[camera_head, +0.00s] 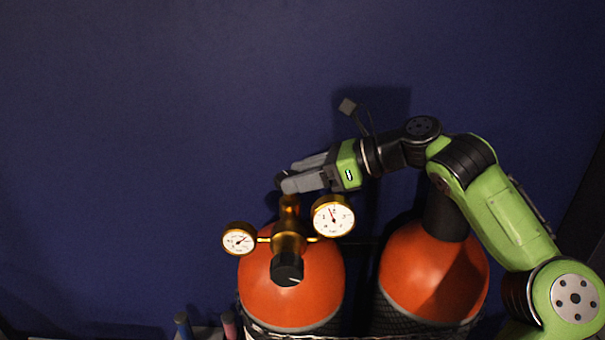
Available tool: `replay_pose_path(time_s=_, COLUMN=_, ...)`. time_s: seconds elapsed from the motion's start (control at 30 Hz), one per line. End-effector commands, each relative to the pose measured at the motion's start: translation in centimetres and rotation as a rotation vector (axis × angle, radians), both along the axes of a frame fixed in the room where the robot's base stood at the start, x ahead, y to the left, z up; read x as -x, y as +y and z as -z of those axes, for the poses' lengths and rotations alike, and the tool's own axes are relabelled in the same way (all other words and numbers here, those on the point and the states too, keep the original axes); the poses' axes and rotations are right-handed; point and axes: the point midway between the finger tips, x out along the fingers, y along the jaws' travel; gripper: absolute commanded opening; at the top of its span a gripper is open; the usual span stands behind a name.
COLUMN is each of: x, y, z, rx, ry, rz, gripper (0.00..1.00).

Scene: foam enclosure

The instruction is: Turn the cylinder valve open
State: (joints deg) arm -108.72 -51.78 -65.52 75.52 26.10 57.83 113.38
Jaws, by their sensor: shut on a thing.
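Two orange gas cylinders stand side by side, the left cylinder (262,290) and the right cylinder (425,285). The left one carries a brass regulator (289,243) with a left gauge (239,239), a right gauge (333,216) and a black knob (287,269) at its front. My gripper (284,183) reaches in from the right above the regulator. Its grey fingers are shut on the cylinder valve at the top of the brass stem (289,203). The fingers hide most of the valve's handle.
A dark blue wall (150,120) stands close behind the cylinders. A small blue object (182,325) and a pinkish one (229,325) stand low at the left of the cylinders. My green arm crosses over the right cylinder. The space above and left of the regulator is free.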

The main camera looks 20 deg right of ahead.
Motion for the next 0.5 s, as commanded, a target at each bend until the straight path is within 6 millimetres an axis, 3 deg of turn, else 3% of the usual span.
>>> replay_pose_path(time_s=0.5, x=-0.84, y=-0.20, z=-0.37, rx=0.000, ry=0.008, rz=-0.298, gripper=0.26)
